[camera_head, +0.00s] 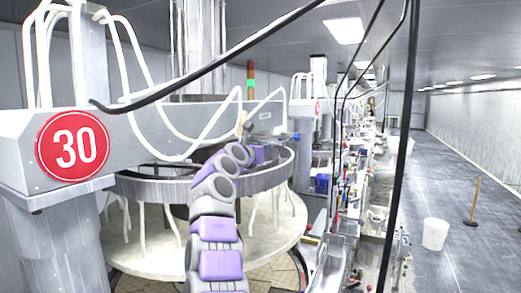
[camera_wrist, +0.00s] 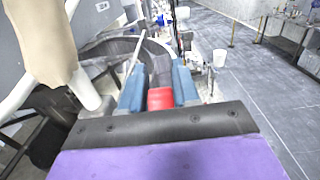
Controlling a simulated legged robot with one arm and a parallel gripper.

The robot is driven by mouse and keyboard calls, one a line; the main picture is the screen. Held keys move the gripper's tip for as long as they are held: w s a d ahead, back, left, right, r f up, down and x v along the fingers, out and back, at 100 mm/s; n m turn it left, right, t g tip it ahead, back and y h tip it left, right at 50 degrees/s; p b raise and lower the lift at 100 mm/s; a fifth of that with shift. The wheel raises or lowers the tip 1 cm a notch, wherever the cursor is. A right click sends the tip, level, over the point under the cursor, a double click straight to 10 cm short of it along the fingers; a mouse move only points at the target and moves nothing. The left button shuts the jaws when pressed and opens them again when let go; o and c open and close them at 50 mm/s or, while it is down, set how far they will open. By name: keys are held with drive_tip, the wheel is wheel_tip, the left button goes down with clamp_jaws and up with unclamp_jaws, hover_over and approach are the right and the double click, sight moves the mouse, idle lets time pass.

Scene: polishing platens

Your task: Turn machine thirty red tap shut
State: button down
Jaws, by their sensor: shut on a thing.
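In the wrist view, my gripper (camera_wrist: 159,86) has its two blue fingers on either side of the red tap (camera_wrist: 160,99), shut on it. The tap shows as a short red block between the fingers; its body below is hidden by my wrist, and I cannot tell its turn angle. In the head view, machine thirty carries a round red sign with a white 30 (camera_head: 72,146) on its grey beam. My purple and grey arm reaches up in front of the round platen (camera_head: 140,240), and the arm hides the tap there.
White hoses (camera_head: 150,75) loop from the beam, and black cables cross the head view. In the wrist view, a beige part with a white pipe (camera_wrist: 85,92) is close on the left. A white bucket (camera_head: 434,234) stands on the open floor at right.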

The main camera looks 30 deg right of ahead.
drive_tip(key=shift+a+r, duration=0.15)
idle(0.7)
drive_tip(key=c, duration=1.2)
unclamp_jaws()
drive_tip(key=shift+w, duration=0.15)
drive_tip(key=shift+o, duration=1.4)
drive_tip(key=shift+w+d+f, duration=0.2)
drive_tip(key=shift+w, duration=0.05)
drive_tip(key=shift+s, duration=0.25)
drive_tip(key=shift+s+a+f+b, duration=0.1)
drive_tip(key=shift+s+a+b, duration=0.05)
drive_tip(key=shift+a+b, duration=0.35)
drive_tip(key=b+v, duration=0.9)
drive_tip(key=v, duration=0.7)
